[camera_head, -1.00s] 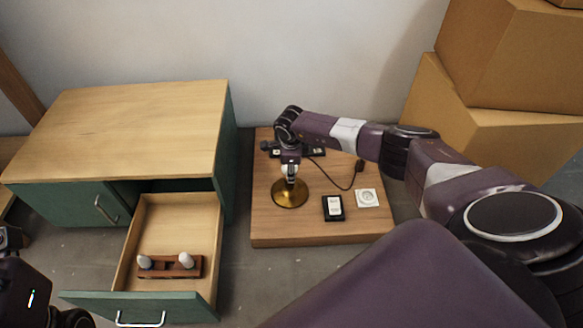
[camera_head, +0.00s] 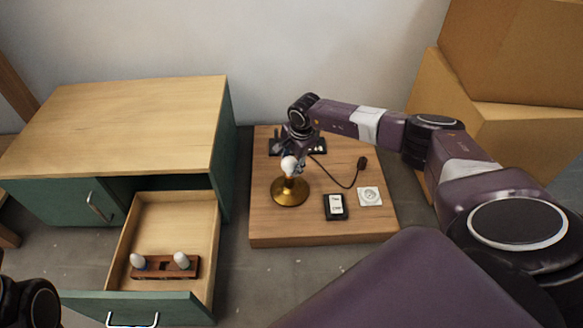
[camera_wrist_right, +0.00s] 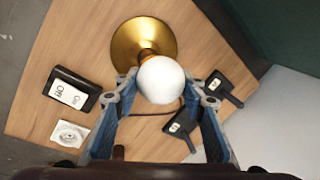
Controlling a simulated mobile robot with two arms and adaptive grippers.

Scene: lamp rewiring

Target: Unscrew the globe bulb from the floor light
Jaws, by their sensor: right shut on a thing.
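The floor light has a round brass base (camera_head: 290,191) standing on the wooden board, and it also shows in the wrist view (camera_wrist_right: 128,42). The white globe bulb (camera_head: 289,166) sits at the top of its short stem; in the wrist view the bulb (camera_wrist_right: 161,80) hides part of the stem. I cannot tell whether the bulb still touches the socket. My left gripper is not in view.
The wooden board (camera_head: 270,228) carries a black switch box (camera_head: 335,207), a white socket plate (camera_head: 370,196) and a cord with a plug (camera_head: 362,163). An open drawer (camera_head: 190,216) left of it holds a brown rack (camera_head: 165,267) with white bulbs. Cardboard boxes (camera_head: 520,135) stand right.

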